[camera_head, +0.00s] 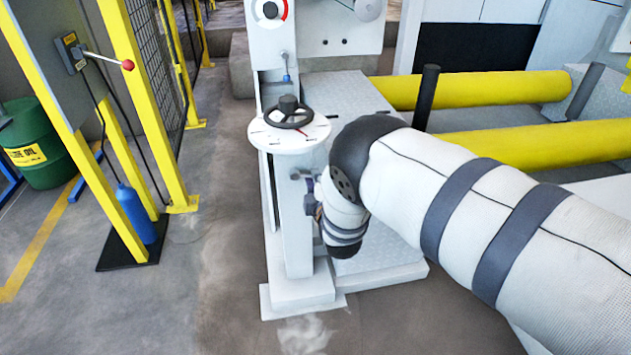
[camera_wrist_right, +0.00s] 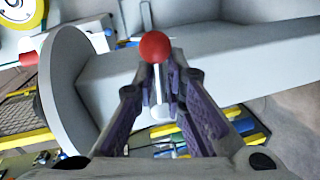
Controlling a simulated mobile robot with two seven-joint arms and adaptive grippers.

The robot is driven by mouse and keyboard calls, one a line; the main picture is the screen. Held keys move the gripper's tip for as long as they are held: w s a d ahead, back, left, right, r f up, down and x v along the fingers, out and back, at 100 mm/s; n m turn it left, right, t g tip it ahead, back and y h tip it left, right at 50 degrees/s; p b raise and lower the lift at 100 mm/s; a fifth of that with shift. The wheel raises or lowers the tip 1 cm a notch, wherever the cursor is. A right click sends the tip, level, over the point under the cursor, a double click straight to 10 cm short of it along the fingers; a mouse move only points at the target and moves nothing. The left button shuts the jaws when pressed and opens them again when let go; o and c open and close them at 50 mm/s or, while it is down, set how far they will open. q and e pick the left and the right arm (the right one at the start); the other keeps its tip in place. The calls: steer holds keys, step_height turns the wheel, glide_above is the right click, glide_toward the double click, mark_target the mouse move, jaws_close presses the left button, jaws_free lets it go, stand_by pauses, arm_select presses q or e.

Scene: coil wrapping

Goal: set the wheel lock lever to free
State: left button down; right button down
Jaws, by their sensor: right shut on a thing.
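The wheel lock lever shows in the right wrist view as a thin pale rod (camera_wrist_right: 158,85) with a red ball knob (camera_wrist_right: 155,46). My right gripper (camera_wrist_right: 163,77) has its fingers closed around the rod, just below the knob. In the head view my right gripper (camera_head: 310,191) is beside the white column (camera_head: 292,225), below the round white plate (camera_head: 288,136). My own wrist partly hides it, and the lever cannot be made out there. A black handwheel (camera_head: 290,113) sits on top of the plate. My left gripper is not in view.
A second lever with a red knob (camera_head: 128,65) is on a yellow post at the left. A blue bottle (camera_head: 137,213) and a green drum (camera_head: 35,145) stand nearby. Yellow rollers (camera_head: 545,148) lie at the right. The floor left of the column is clear.

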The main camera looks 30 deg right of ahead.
steer(key=shift+s+n, duration=0.1)
steer(key=shift+n, duration=0.3)
steer(key=shift+d+r, duration=0.15)
steer(key=c, duration=1.5)
jaws_free()
steer(key=shift+r+h, duration=0.1)
steer(key=shift+h, duration=0.2)
steer(key=v, duration=1.2)
